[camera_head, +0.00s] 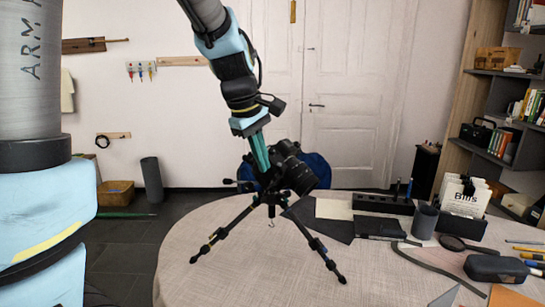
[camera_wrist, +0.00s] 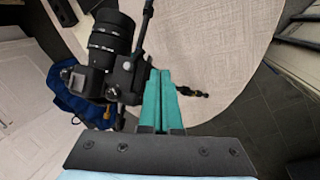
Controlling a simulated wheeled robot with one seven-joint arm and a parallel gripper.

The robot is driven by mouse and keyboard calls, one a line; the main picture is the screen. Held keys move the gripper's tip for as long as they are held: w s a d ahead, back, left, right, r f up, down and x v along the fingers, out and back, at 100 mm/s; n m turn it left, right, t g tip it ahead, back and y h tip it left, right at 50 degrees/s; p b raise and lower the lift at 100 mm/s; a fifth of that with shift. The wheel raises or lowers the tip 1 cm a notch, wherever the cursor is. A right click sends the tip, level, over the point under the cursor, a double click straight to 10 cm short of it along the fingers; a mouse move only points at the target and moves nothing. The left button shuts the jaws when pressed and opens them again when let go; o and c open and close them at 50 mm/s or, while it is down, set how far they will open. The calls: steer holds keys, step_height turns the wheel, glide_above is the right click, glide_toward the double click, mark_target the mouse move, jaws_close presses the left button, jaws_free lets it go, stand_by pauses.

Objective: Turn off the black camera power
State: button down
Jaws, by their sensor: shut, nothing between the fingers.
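The black camera (camera_head: 291,168) sits on a small black tripod (camera_head: 271,204) on the round table. In the wrist view the camera (camera_wrist: 106,55) shows from above, with its lens barrel toward the top. My gripper (camera_head: 261,152) has teal fingers and points down beside the camera's left side in the head view. In the wrist view the gripper (camera_wrist: 160,75) is shut and empty, its tips right beside the camera body. I cannot tell whether they touch it. The power switch is too small to make out.
The pale round table (camera_head: 200,250) has free room at the front left. A blue chair (camera_head: 316,168) stands behind the camera. A pen holder (camera_head: 383,204), a grey cup (camera_head: 424,221), a bills box (camera_head: 463,210) and a dark case (camera_head: 496,268) occupy the right side.

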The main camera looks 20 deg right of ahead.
mark_target(281, 172)
steer(key=shift+s+d+f+p, duration=0.1)
steer(key=shift+d+f+p, duration=0.05)
steer(key=shift+d, duration=0.5)
steer(key=shift+d+f+p, duration=0.15)
steer(key=shift+d, duration=0.45)
steer(key=shift+s+d+f+n+t+h, duration=0.1)
steer(key=shift+s+n+t+h, duration=0.15)
steer(key=shift+n, duration=0.25)
steer(key=shift+s+f+n+t+h, duration=0.1)
steer(key=shift+n+t+h, duration=0.05)
steer(key=shift+n+t, duration=0.3)
steer(key=shift+n, duration=0.25)
steer(key=shift+s+d+f+n+t, duration=0.1)
steer(key=shift+s+d+n+t, duration=0.15)
steer(key=shift+n+t, duration=0.4)
steer(key=shift+d+f+p, duration=0.1)
steer(key=shift+d+p, duration=0.05)
steer(key=shift+p, duration=0.4)
steer(key=shift+d+f, duration=0.1)
steer(key=shift+w+a+r, duration=0.3)
steer(key=shift+w+r, duration=0.1)
steer(key=shift+w, duration=0.2)
